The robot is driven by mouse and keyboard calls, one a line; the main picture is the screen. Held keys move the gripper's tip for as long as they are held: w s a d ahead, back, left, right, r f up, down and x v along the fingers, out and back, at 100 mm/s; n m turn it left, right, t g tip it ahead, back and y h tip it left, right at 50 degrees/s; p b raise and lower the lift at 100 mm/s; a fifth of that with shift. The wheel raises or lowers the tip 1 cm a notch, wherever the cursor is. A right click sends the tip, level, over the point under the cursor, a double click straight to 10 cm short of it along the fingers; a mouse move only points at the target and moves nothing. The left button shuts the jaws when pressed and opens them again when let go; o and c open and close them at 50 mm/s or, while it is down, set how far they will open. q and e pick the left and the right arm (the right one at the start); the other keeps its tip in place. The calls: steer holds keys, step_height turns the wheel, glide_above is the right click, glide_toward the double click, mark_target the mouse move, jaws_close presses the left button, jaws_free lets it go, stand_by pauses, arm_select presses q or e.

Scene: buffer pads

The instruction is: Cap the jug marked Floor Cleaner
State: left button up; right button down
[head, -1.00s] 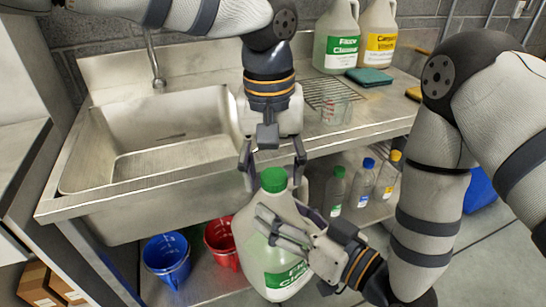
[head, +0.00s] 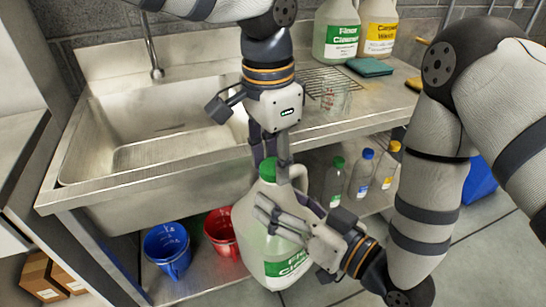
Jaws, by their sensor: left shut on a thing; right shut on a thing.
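A large translucent jug (head: 248,225) with a green label (head: 286,264) is held in front of the sink bench. The label is partly readable, beginning "Flo" and "Cle". A green cap (head: 268,171) sits at the top of the jug's neck. My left gripper (head: 270,168) points down from above and is shut on the cap, its fingers hiding part of it. My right gripper (head: 266,220) reaches in from the right and is shut on the jug, its fingers across the upper body. How far the cap is seated on the neck is hidden.
Another Floor Cleaner jug (head: 334,44) and a yellow-labelled jug (head: 378,45) stand at the counter's back.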

arm_select(q)
steer(key=o, duration=1.4)
steer(key=shift+r, duration=0.1)
steer(key=r, duration=1.2)
steer(key=shift+s+a, duration=0.1)
steer(key=shift+a, duration=0.15)
steer(key=shift+f, duration=0.15)
steer(key=shift+m+g, duration=0.4)
steer(key=shift+g, duration=0.2)
steer(key=a+f, duration=0.1)
steer(key=f, duration=0.3)
steer(key=s+a+f, duration=0.1)
steer(key=a+f, duration=0.1)
steer(key=f, duration=0.2)
steer(key=a+f, duration=0.1)
steer(key=f, duration=0.4)
steer(key=shift+s+a, duration=0.2)
steer(key=shift+a, duration=0.2)
steer(key=s+a+f+n, duration=0.4)
steer(key=s+a+f, duration=0.2)
steer(key=s+f, duration=0.3)
steer(key=s+a+f+n, duration=0.5)
steer(key=s+a+f, duration=0.2)
steer(key=s+f, duration=0.3)
steer(key=s+a+f+n, duration=0.5)
steer(key=s+a+f, duration=0.2)
steer(key=s+f, duration=0.3)
steer(key=shift+a+f, duration=0.2)
steer(key=shift+f, duration=0.05)
